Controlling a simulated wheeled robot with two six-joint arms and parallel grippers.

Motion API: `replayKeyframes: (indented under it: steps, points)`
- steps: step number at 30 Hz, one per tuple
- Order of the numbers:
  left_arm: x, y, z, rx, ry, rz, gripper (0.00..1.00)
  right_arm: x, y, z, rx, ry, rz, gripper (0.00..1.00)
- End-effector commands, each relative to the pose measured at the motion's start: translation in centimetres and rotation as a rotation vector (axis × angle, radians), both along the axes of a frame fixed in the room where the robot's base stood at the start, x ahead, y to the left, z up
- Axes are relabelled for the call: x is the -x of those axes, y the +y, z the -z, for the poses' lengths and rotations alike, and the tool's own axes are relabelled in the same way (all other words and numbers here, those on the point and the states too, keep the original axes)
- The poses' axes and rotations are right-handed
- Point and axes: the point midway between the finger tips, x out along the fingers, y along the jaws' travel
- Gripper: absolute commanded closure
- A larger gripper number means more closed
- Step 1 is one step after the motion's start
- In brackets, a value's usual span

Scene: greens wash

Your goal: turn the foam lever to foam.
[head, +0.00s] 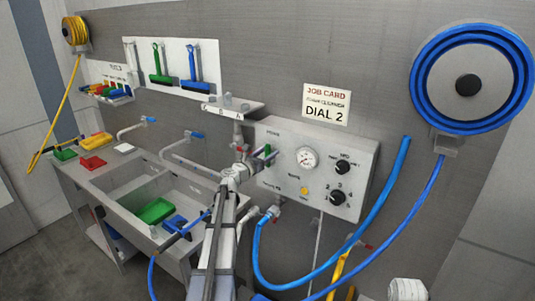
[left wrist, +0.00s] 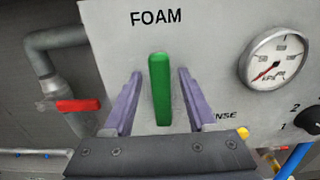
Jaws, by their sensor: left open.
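The foam lever (head: 267,151) is a green bar on the left part of the grey control panel (head: 284,184). In the left wrist view the green lever (left wrist: 160,88) stands upright below the word FOAM. A second label, partly hidden and ending in "NSE", is lower down. My left gripper (head: 257,160) is at the panel, open, with one purple finger on each side of the lever. A gap shows between the lever and each finger. The lever's pivot is hard to make out, so I cannot tell which label it is set to. My right gripper is not in view.
A pressure gauge (head: 307,158), black dials (head: 338,198) and a yellow button (head: 304,191) are right of the lever. A red-handled valve (left wrist: 78,105) is on the pipe at left. A sink (head: 130,190) stands at left.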

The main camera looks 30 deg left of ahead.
Motion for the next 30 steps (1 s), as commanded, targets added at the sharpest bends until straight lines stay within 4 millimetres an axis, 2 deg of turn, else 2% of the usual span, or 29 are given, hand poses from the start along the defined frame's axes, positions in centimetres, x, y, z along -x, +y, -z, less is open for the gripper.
replayKeyframes:
  steps: [5, 15, 18, 30]
  points:
    - [1.3, 0.0, 0.0, 0.0, 0.0, -0.001, 0.43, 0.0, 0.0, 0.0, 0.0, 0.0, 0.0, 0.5]
    - [6.6, 0.1, 0.0, 0.0, 0.0, -0.002, 0.43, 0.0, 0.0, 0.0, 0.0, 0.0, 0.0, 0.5]
    - [7.6, 0.2, 0.0, 0.0, 0.0, -0.001, 0.43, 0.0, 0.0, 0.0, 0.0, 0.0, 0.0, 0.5]
    - [7.8, 0.3, 0.0, 0.0, 0.0, 0.0, 0.43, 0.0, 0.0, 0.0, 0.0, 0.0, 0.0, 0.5]
